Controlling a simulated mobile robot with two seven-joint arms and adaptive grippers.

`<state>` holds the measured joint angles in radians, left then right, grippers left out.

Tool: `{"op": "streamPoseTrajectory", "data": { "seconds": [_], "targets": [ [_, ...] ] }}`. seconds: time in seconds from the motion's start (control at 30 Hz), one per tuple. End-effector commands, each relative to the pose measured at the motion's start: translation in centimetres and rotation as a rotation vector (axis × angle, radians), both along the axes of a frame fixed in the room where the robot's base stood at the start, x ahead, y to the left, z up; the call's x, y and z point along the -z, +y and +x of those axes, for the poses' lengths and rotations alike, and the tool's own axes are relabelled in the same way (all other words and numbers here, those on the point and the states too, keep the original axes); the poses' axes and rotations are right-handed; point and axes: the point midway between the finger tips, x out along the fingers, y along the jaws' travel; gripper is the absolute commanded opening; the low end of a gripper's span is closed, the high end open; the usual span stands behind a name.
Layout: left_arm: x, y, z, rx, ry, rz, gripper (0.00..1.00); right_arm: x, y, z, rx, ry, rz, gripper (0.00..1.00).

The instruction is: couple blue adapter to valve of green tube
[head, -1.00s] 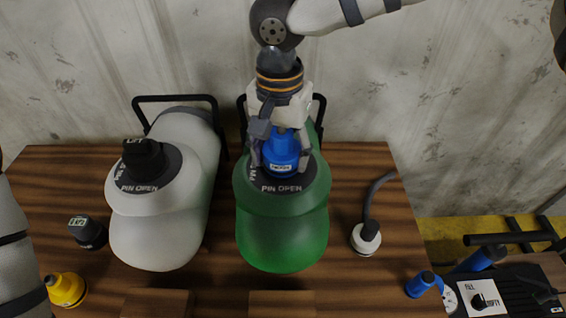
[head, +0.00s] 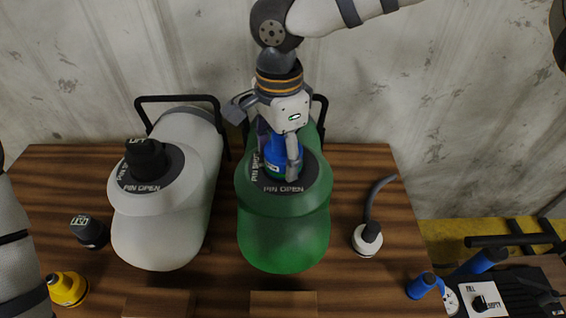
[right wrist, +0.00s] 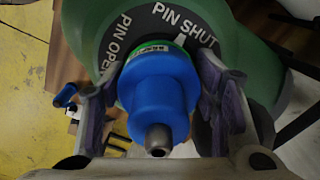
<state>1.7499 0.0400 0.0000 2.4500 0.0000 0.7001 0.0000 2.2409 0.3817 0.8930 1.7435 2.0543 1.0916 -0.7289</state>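The green tube (head: 283,235) lies on the wooden table in the head view. Its dark collar reads PIN OPEN and PIN SHUT. The blue adapter (head: 273,150) stands upright over the valve in that collar, its label facing front left. My right gripper (head: 279,166) points down from above, one finger on either side of the adapter, and looks shut on it. In the right wrist view the adapter (right wrist: 155,90) sits between both fingers with its metal nozzle toward the camera. The valve is hidden under the adapter; I cannot tell whether they are locked. My left gripper is out of view.
A white tube (head: 160,235) with a black cap (head: 145,158) lies left of the green one. A dark adapter (head: 88,231) and a yellow one (head: 67,289) stand at the left. A white fitting with a hose (head: 367,239) stands at the right. A pump (head: 487,300) is beyond the table's right edge.

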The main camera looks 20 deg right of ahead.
Motion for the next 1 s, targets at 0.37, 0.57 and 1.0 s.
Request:
{"op": "streamPoseTrajectory", "data": {
  "seconds": [0.37,0.57,1.0],
  "targets": [
    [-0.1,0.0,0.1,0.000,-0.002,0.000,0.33,-0.3,-0.3,0.5,0.003,-0.014,-0.005,0.78],
    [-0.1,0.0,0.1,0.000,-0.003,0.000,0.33,-0.5,-0.3,0.5,0.003,-0.017,-0.004,0.78],
    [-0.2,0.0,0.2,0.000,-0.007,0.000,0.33,-10.5,0.0,0.0,0.000,-0.012,-0.002,0.78]
  ]
}}
